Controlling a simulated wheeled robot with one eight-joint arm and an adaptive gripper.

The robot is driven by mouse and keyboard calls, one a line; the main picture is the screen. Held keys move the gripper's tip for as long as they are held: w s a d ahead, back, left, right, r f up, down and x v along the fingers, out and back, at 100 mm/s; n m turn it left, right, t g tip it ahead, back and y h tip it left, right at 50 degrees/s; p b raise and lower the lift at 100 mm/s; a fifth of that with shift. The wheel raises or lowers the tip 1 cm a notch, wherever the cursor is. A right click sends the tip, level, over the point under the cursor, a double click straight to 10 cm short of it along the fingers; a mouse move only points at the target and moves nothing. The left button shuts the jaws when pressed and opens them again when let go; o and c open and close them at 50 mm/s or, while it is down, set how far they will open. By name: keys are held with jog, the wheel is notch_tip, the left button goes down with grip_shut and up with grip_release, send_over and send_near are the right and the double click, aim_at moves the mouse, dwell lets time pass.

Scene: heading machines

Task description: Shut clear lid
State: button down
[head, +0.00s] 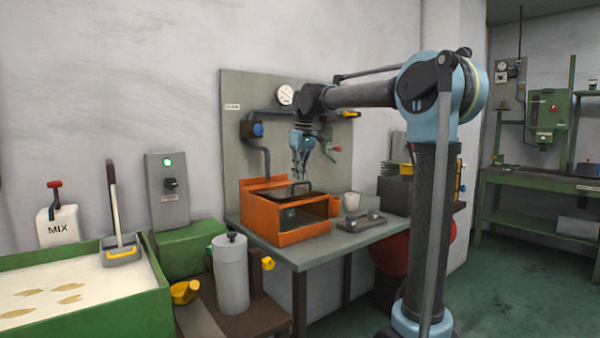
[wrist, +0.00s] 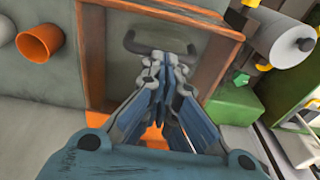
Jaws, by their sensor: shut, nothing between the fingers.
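The orange box (head: 290,238) stands on the grey-green table, with a windowed front. Its clear lid (wrist: 125,75) has a brownish frame and a dark loop handle (head: 301,186). The lid appears to lie flat over the box top, but I cannot tell whether it is fully seated. The handle (wrist: 158,38) shows at the top of the wrist view, just beyond my fingertips. My gripper (head: 301,176) points down above the lid, close to the handle. In the wrist view my gripper (wrist: 166,60) is shut and empty; contact with the lid is unclear.
A tray (head: 361,222) with small items and a pale cup (head: 353,201) stand right of the box. A grey canister (head: 231,275) stands at the front left. A panel with pipes and a gauge (head: 285,94) rises behind the box.

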jog(key=shift+s+d+f, duration=0.15)
jog(key=shift+s+f, duration=0.05)
jog(key=shift+f, duration=0.25)
jog(key=shift+s+d+f, duration=0.1)
jog(key=shift+s+f, duration=0.05)
jog(key=shift+f, duration=0.25)
jog(key=shift+r, duration=0.15)
notch_tip(320, 180, up, 13)
jog(key=s+d, duration=0.2)
jog(key=s+d+f+m, duration=0.4)
jog(key=s+d+f, duration=0.9)
jog(key=d+f, duration=0.3)
jog(key=s+d+f+m, duration=0.1)
jog(key=s+d+f, duration=0.1)
jog(key=s+f, duration=0.4)
jog(key=s+d+f+m+t, duration=0.1)
jog(key=s+d+f, duration=0.2)
jog(key=f, duration=1)
jog(key=s+d+f+m+h, duration=0.1)
jog(key=s+d+f+m, duration=0.1)
jog(key=s+f, duration=0.7)
jog(key=shift+d+f, duration=0.3)
jog(key=shift+d, duration=0.35)
